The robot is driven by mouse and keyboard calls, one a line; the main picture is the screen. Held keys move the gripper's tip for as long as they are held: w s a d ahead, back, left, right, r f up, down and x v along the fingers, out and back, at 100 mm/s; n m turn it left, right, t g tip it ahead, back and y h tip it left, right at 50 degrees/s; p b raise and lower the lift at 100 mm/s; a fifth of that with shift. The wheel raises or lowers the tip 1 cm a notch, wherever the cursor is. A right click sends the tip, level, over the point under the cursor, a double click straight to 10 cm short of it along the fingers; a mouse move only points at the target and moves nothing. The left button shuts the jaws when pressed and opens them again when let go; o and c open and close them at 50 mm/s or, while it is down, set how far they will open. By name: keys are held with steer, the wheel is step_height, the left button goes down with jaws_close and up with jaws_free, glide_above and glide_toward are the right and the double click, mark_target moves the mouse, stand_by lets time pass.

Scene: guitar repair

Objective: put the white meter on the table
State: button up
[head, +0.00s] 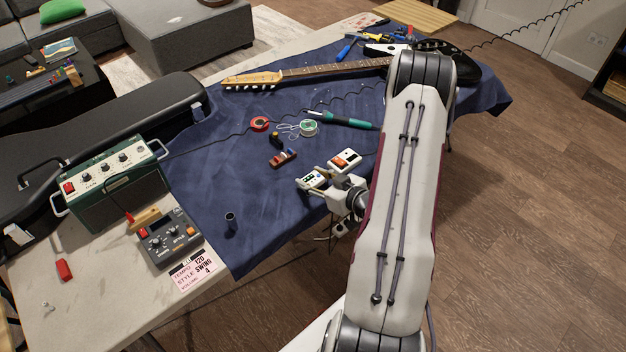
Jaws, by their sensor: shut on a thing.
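A white meter (312,178), small and boxy with dark marks on its face, is at the end of my gripper (318,187), near the front edge of the blue cloth. My gripper is shut on it. The arm partly hides the hold, and I cannot tell whether the meter touches the cloth or is just above it. The table (95,318) is pale and mostly covered by the dark blue cloth (215,180).
A white box with an orange mark (345,160) lies close behind the meter. A soldering iron (345,120), solder spool (309,128), red tape roll (259,123) and guitar (330,70) lie farther back. A green amplifier (115,185) and grey pedal (168,238) stand left.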

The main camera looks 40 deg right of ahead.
mark_target(318, 183)
steer(key=shift+f, duration=0.25)
steer(key=shift+f, duration=0.15)
steer(key=o, duration=1.2)
steer(key=shift+c, duration=0.2)
steer(key=shift+v, duration=3.9)
steer(key=shift+d, duration=0.1)
